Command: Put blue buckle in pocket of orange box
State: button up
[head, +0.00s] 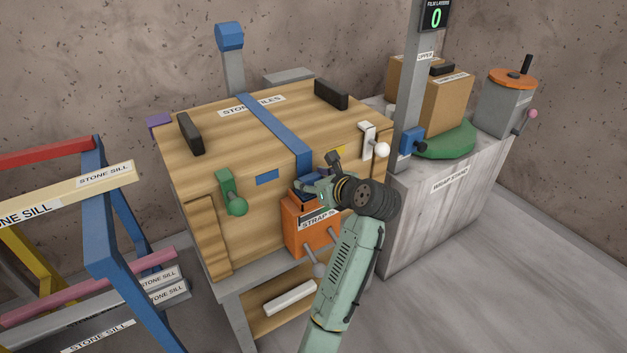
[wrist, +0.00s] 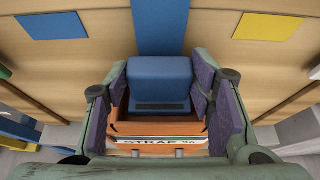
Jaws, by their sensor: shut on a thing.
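The blue buckle (wrist: 160,82) is a blue block between my gripper's purple finger pads in the wrist view. My gripper (head: 312,188) is shut on it, just above the orange box (head: 298,236) in the head view. The buckle is mostly hidden there by the gripper. The orange box is fixed low on the front of the wooden crate and carries a "STRAP" label. Its front edge and label also show below the buckle in the wrist view (wrist: 120,128). I cannot tell whether the buckle is inside the pocket or above it.
A blue strap (head: 272,130) runs over the wooden crate (head: 215,150) and down its front. A green latch (head: 232,192) and a white latch (head: 368,140) flank the box. Blue and yellow trestles stand left. A wrapping stand (head: 445,205) is right. Open floor lies front right.

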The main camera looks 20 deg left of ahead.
jog(key=shift+f, duration=0.1)
jog(key=shift+f, duration=0.15)
jog(key=o, duration=1.2)
